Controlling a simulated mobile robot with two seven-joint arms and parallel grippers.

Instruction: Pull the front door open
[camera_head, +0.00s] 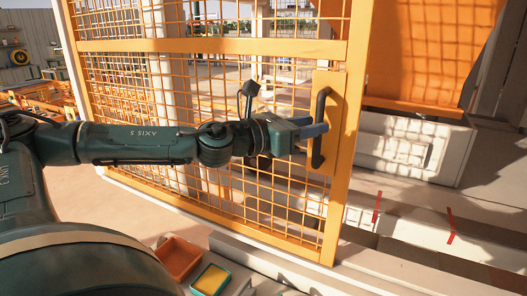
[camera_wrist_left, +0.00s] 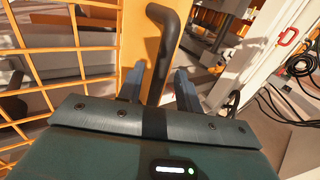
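The front door is an orange frame with wire mesh (camera_head: 205,46); its mesh also shows in the left wrist view (camera_wrist_left: 62,60). A black bar handle (camera_head: 318,130) stands upright on the plate near the door's right edge. My left gripper (camera_head: 318,131) reaches it from the left. In the left wrist view, the handle (camera_wrist_left: 160,55) runs down between the two blue-grey fingers of the gripper (camera_wrist_left: 158,82). The fingers are apart, with a visible gap between the handle and the right finger. My right gripper is not in view.
Right of the door's edge is an opening onto a pale low block (camera_head: 410,148) and an orange panel (camera_head: 440,50). A red tray (camera_head: 178,258) and a yellow-filled tray (camera_head: 211,280) sit low in front. Black cables (camera_wrist_left: 300,75) hang at the right in the wrist view.

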